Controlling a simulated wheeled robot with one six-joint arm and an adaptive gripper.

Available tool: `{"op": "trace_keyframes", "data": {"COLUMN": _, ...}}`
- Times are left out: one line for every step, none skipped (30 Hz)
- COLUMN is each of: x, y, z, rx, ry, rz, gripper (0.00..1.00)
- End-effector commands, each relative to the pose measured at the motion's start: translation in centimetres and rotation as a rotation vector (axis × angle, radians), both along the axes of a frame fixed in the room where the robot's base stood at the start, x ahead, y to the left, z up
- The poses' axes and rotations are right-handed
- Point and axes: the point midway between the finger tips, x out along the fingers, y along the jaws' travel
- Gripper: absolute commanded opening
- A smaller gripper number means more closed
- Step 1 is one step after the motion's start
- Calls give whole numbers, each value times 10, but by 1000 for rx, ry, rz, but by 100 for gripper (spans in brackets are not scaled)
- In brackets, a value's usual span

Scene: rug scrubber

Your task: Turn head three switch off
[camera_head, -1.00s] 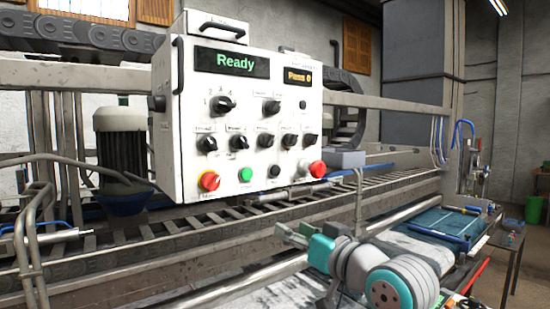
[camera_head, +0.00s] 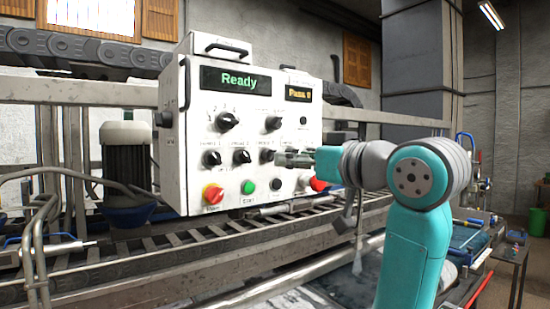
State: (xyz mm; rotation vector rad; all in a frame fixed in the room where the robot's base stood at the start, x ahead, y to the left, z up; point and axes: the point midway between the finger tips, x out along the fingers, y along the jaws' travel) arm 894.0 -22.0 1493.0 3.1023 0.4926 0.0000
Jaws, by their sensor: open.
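The white control panel (camera_head: 190,100) carries a middle row of black rotary knobs with small labels that are too blurred to read surely. The third knob from the left (camera_head: 266,155), which by its place may be the head three switch, shows just left of my gripper. My gripper (camera_head: 278,158) is open and points left at the panel, its fingertips beside or over the right edge of that knob. I cannot tell whether they touch. The gripper hides the right end of the row. The first knob (camera_head: 211,158) and second knob (camera_head: 241,156) are clear.
Below the row are a red emergency stop (camera_head: 212,195), a green button (camera_head: 248,187) and a black button (camera_head: 276,185). Larger knobs (camera_head: 227,121) sit above. A green "Ready" display (camera_head: 238,80) is lit. A conveyor frame (camera_head: 150,255) runs below.

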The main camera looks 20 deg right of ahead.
Motion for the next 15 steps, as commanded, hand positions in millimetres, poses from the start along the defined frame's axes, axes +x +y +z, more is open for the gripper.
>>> {"op": "trace_keyframes", "data": {"x": 10, "y": 4, "z": -1, "rx": 1, "ry": 3, "rz": 3, "gripper": 54}}
{"op": "trace_keyframes", "data": {"x": 15, "y": 6, "z": -1, "rx": 2, "ry": 4, "rz": 2, "gripper": 54}}
{"op": "trace_keyframes", "data": {"x": 22, "y": 8, "z": -1, "rx": 1, "ry": 3, "rz": 2, "gripper": 54}}
{"op": "trace_keyframes", "data": {"x": 27, "y": 10, "z": -1, "rx": 1, "ry": 3, "rz": 2, "gripper": 54}}
{"op": "trace_keyframes", "data": {"x": 32, "y": 11, "z": -1, "rx": 1, "ry": 3, "rz": 2, "gripper": 54}}
{"op": "trace_keyframes", "data": {"x": 38, "y": 13, "z": -1, "rx": 1, "ry": 3, "rz": 1, "gripper": 54}}
{"op": "trace_keyframes", "data": {"x": 42, "y": 14, "z": -1, "rx": 1, "ry": 3, "rz": 1, "gripper": 54}}
{"op": "trace_keyframes", "data": {"x": 46, "y": 16, "z": -1, "rx": 0, "ry": 2, "rz": 2, "gripper": 54}}
{"op": "trace_keyframes", "data": {"x": 51, "y": 17, "z": -1, "rx": 0, "ry": 2, "rz": 2, "gripper": 54}}
{"op": "trace_keyframes", "data": {"x": 54, "y": 18, "z": -1, "rx": 0, "ry": 2, "rz": 1, "gripper": 54}}
{"op": "trace_keyframes", "data": {"x": 57, "y": 19, "z": -1, "rx": 0, "ry": 2, "rz": 1, "gripper": 54}}
{"op": "trace_keyframes", "data": {"x": 61, "y": 20, "z": 0, "rx": 1, "ry": 0, "rz": 0, "gripper": 54}}
{"op": "trace_keyframes", "data": {"x": 63, "y": 20, "z": 0, "rx": 1, "ry": 1, "rz": 0, "gripper": 54}}
{"op": "trace_keyframes", "data": {"x": 65, "y": 21, "z": -1, "rx": 2, "ry": 2, "rz": -1, "gripper": 54}}
{"op": "trace_keyframes", "data": {"x": 66, "y": 21, "z": -1, "rx": 1, "ry": 1, "rz": 0, "gripper": 54}}
